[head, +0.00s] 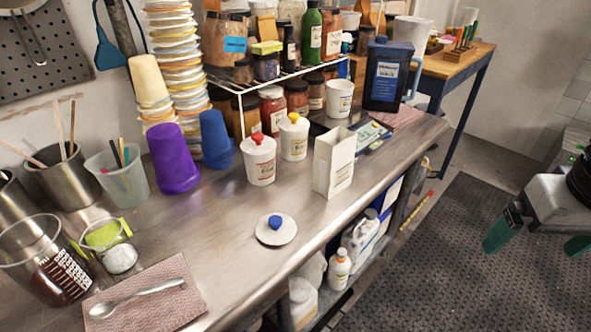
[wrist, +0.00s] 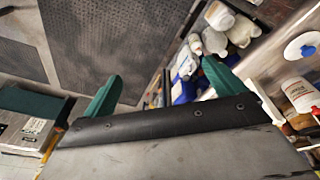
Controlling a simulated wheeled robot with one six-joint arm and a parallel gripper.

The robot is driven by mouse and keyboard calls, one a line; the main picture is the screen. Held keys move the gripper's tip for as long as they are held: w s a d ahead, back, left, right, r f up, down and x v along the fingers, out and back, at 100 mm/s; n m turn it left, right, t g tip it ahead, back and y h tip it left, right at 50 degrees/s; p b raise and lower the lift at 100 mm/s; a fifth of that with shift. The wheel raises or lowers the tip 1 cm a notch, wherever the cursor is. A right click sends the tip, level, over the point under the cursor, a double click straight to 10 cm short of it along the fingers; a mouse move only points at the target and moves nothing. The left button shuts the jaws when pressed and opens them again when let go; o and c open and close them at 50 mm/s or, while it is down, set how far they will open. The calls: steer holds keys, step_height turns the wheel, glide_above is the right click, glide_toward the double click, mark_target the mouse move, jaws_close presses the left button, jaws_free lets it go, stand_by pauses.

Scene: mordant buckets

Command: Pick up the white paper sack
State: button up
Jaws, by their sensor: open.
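The white paper sack (head: 333,162) stands upright and open-topped near the front edge of the steel bench, in the middle of the head view. Small print shows on its side. I cannot make it out in the wrist view. My gripper (head: 537,240) is at the far right of the head view, over the floor and well apart from the sack. Its two green fingers are spread, and they also show in the wrist view (wrist: 160,85) with nothing between them.
A white lid with a blue knob (head: 276,230) lies left of the sack. A dark blue jug (head: 388,75) stands farther back. Bottles fill the shelf below. The floor mat (head: 470,270) is clear.

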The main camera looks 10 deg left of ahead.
steer(key=w+f+n+t+h, duration=0.15)
steer(key=w+t, duration=0.35)
steer(key=w, duration=1.1)
steer(key=n+t+y, duration=0.1)
steer(key=n+y, duration=0.8)
steer(key=y, duration=0.3)
glide_toward(345, 151)
steer(key=shift+m, duration=0.25)
steer(key=x, duration=0.5)
steer(key=shift+w+a+f, duration=0.15)
steer(key=shift+w+f, duration=0.05)
steer(key=shift+f, duration=0.1)
steer(key=shift+y, duration=0.35)
steer(key=x, duration=0.7)
steer(key=shift+w+a+f, duration=0.1)
steer(key=shift+w+a, duration=0.1)
steer(key=shift+w, duration=0.15)
steer(key=c, duration=1.1)
